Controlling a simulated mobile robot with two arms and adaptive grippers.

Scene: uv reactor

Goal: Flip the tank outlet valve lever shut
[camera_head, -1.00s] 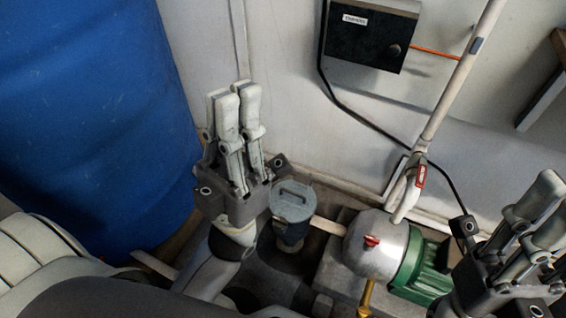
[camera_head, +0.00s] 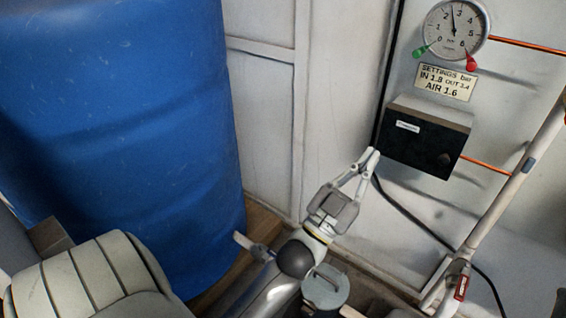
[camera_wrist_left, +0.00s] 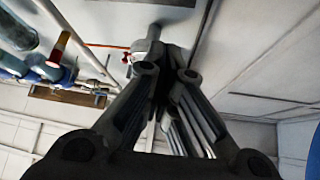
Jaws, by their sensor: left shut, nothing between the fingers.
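The blue tank (camera_head: 120,130) fills the left of the head view. A pale, flat lever-like piece (camera_head: 244,240) sticks out near the tank's lower right side. It looks like the outlet valve lever, but my left arm partly hides the fitting. My left gripper (camera_head: 371,156) is shut and empty, raised in front of the wall just left of a black box. It is well above and to the right of the lever. In the left wrist view its fingers (camera_wrist_left: 172,65) point up, with no lever between them. My right gripper is out of view.
A grey lidded canister (camera_head: 325,288) stands beside my left forearm. The black box (camera_head: 420,140) and a pressure gauge (camera_head: 455,28) are on the wall. A pale pipe with a red-labelled handle (camera_head: 461,287) stands at right. A black cable (camera_head: 410,215) hangs below the box.

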